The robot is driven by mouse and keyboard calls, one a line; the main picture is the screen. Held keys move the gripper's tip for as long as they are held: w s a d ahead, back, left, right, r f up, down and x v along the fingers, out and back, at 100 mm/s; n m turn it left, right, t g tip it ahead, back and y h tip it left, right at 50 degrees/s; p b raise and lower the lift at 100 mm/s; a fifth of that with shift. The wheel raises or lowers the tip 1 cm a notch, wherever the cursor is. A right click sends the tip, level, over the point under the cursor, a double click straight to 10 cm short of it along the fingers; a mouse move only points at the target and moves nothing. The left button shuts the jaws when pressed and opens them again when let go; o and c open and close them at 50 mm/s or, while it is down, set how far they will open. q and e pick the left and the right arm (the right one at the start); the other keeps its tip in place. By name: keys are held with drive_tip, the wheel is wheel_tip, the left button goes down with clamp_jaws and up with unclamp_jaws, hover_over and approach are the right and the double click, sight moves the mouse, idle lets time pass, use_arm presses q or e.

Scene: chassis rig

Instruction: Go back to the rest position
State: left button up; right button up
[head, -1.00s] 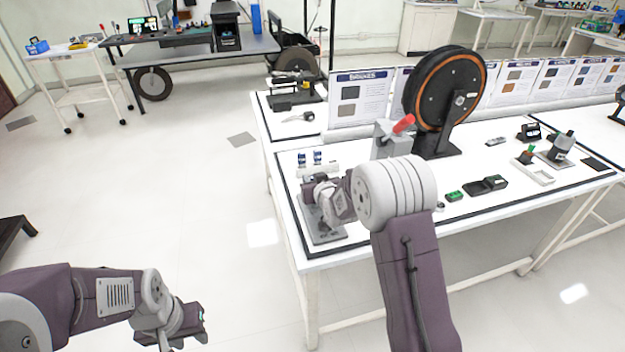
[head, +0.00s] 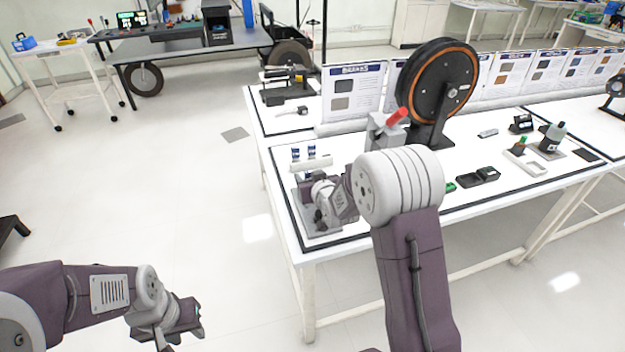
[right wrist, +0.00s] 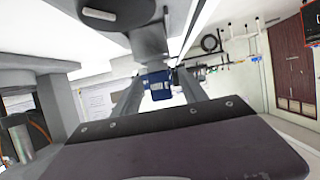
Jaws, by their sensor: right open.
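My right gripper (head: 314,190) is over the near left part of the white table (head: 350,237), just in front of two small blue-and-white cylinders (head: 304,153) on a white block. In the right wrist view its two fingers (right wrist: 160,88) stand apart, and a blue object (right wrist: 158,84) shows beyond the gap between them, not gripped. My left gripper (head: 196,318) hangs over open floor at the lower left, away from the table. Its fingertips are too small and turned to tell whether they are apart.
A grey plate (head: 319,222) lies under my right gripper. Upright poster boards (head: 353,92) line the back.

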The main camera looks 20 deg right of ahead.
drive_tip(key=v, duration=0.5)
drive_tip(key=shift+s+r, duration=0.15)
drive_tip(key=shift+s, duration=0.25)
drive_tip(key=shift+r, duration=0.15)
drive_tip(key=s+f+g, duration=0.2)
drive_tip(key=s, duration=0.2)
drive_tip(key=s+f+g, duration=0.1)
drive_tip(key=s+g, duration=0.1)
drive_tip(key=s, duration=0.3)
drive_tip(key=s+f+g, duration=0.2)
drive_tip(key=s, duration=0.3)
drive_tip(key=shift+s+d+f+g, duration=0.1)
drive_tip(key=shift+s+f+g, duration=0.1)
drive_tip(key=shift+f+g, duration=0.1)
drive_tip(key=s+f+g, duration=0.5)
drive_tip(key=s+g, duration=0.1)
drive_tip(key=s, duration=0.6)
wheel_tip(320, 180, up, 17)
drive_tip(key=p, duration=1.7)
drive_tip(key=shift+s+r+m, duration=0.15)
drive_tip(key=shift+s+m, duration=0.05)
drive_tip(key=shift+m, duration=0.1)
